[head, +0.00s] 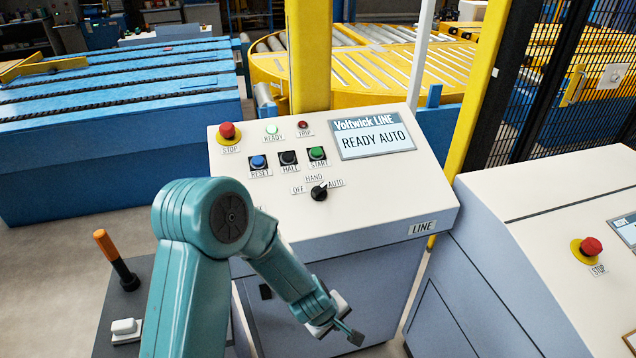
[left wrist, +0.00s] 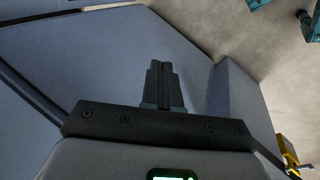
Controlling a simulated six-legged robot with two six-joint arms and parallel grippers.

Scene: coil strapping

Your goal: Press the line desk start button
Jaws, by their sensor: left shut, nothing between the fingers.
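The line desk (head: 385,190) has a sloped cream top. Its green START button (head: 317,154) is at the right end of a row with the black HALF button (head: 288,158) and blue RESET button (head: 258,162). The selector knob (head: 319,192) points toward AUTO. My left gripper (head: 355,338) is shut and empty, low in front of the desk, well below the buttons. In the left wrist view its closed fingers (left wrist: 165,84) touch nothing clearly. My right gripper is in neither view.
A red STOP button (head: 227,131) is at the desk's upper left. A second cream desk (head: 560,200) with its own red STOP button (head: 591,247) stands at the right. An orange-handled lever (head: 105,243) is at the left. The space above the line desk's buttons is clear.

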